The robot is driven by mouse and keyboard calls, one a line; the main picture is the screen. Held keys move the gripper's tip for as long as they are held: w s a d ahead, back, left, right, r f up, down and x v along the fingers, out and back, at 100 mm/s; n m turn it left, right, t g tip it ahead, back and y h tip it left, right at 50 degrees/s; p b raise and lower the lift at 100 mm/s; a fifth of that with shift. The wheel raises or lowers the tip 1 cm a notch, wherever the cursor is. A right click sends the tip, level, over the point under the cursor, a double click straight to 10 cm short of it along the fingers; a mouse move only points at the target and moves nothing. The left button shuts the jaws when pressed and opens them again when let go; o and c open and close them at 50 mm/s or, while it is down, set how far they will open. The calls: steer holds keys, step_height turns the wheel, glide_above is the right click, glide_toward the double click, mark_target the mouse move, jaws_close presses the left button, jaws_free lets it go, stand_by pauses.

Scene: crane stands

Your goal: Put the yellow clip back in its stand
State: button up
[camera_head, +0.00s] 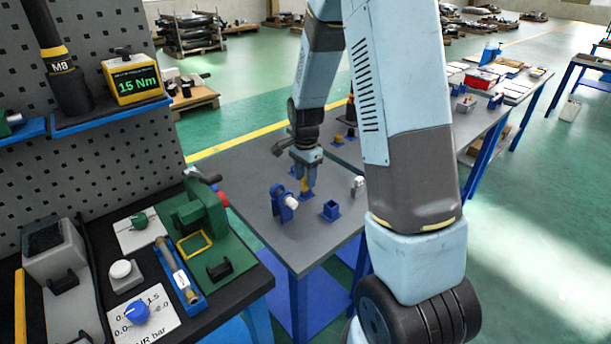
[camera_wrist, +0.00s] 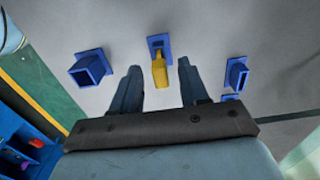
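The yellow clip (camera_wrist: 159,72) shows in the wrist view between the two fingers of my gripper (camera_wrist: 159,66), with a visible gap on each side. A blue stand with a square plate (camera_wrist: 153,41) is directly at the clip's far end; I cannot tell whether the clip sits in it. In the head view the clip (camera_head: 305,187) is a small yellow patch between the fingertips of my gripper (camera_head: 307,184), which points down low over the grey table (camera_head: 250,170). My gripper is open. Its fingers partly hide the clip there.
An empty-looking blue square holder (camera_head: 330,210) and a blue holder with a white cylinder (camera_head: 284,198) stand close by on the table. A small grey-white object (camera_head: 358,186) is to the right. A black workbench with a green fixture (camera_head: 200,220) is at the left.

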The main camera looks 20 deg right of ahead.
stand_by(0.4)
steer(key=shift+r, duration=2.5)
step_height(320, 180, up, 12)
steer(key=r, duration=0.1)
steer(key=s+r+n+t, duration=0.3)
steer(key=s+r+n, duration=0.3)
steer(key=s+r, duration=0.55)
steer(key=s+n+t, duration=0.2)
steer(key=s+n, duration=0.5)
steer(key=s, duration=0.8)
steer(key=shift+s+f+t, duration=0.15)
steer(key=shift+f+t, duration=0.1)
steer(key=shift+t, duration=0.05)
